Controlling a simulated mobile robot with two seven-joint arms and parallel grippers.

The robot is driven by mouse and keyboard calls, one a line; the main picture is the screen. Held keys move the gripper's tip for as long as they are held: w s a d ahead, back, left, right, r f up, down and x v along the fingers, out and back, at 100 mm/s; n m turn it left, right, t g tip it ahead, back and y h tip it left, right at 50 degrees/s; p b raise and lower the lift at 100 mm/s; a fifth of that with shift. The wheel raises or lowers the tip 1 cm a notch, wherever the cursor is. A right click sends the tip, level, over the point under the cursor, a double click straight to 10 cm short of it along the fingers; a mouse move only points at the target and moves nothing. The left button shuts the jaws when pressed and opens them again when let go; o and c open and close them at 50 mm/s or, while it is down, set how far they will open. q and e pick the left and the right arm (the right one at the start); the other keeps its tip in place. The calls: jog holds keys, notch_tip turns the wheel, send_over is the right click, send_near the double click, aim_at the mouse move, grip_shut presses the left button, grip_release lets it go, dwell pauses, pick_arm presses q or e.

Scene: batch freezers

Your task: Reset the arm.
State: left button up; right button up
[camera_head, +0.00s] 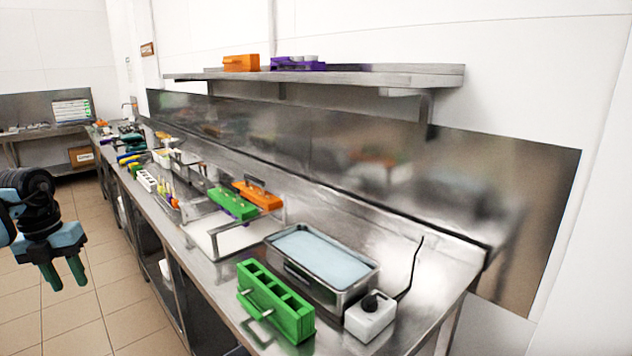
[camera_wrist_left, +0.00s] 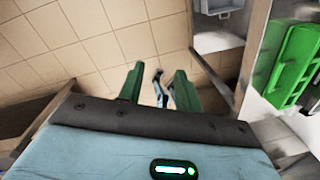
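My left gripper (camera_head: 65,273) hangs at the left edge of the head view, over the tiled floor and left of the counter. Its two green fingers point down and stand apart with nothing between them. In the left wrist view the fingers of the left gripper (camera_wrist_left: 157,88) are also apart, with floor and a small blue and dark object, too unclear to name, visible beyond the gap. My right gripper is in neither view.
The steel counter (camera_head: 225,285) holds a green rack (camera_head: 275,302), a water bath (camera_head: 322,262), a white box with a black cord (camera_head: 370,318), a green rack (camera_head: 232,204) and an orange rack (camera_head: 258,195). A shelf (camera_head: 330,76) hangs above. The floor (camera_head: 75,315) around the left gripper is free.

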pick_arm(q)
jog(key=s+d+f+n+t+h, duration=0.15)
jog(key=d+f+h, duration=0.35)
jog(key=d+f, duration=0.65)
jog(key=s+d+f+t+h, duration=0.25)
jog(key=d+f+h, duration=0.25)
jog(key=d+f, duration=0.6)
jog(key=s+a+f+n+t+y, duration=0.1)
jog(key=s+a+f+n+y, duration=0.3)
jog(key=s+n, duration=0.45)
jog(key=s+a+f+n+t+y, duration=0.1)
jog(key=s+a+f+n+y, duration=0.3)
jog(key=s, duration=0.7)
jog(key=s+a+f+n+t+y, duration=0.1)
jog(key=s+a+f+n, duration=0.2)
jog(key=s+f+n, duration=0.55)
jog(key=s+d+n, duration=0.1)
jog(key=d+n, duration=0.3)
jog(key=d, duration=0.5)
jog(key=s+d+n+t, duration=0.1)
jog(key=s+d+n, duration=0.1)
jog(key=d, duration=0.8)
jog(key=shift+s+d+f+n, duration=0.2)
jog(key=shift+s+d+n, duration=0.1)
jog(key=shift+n, duration=0.55)
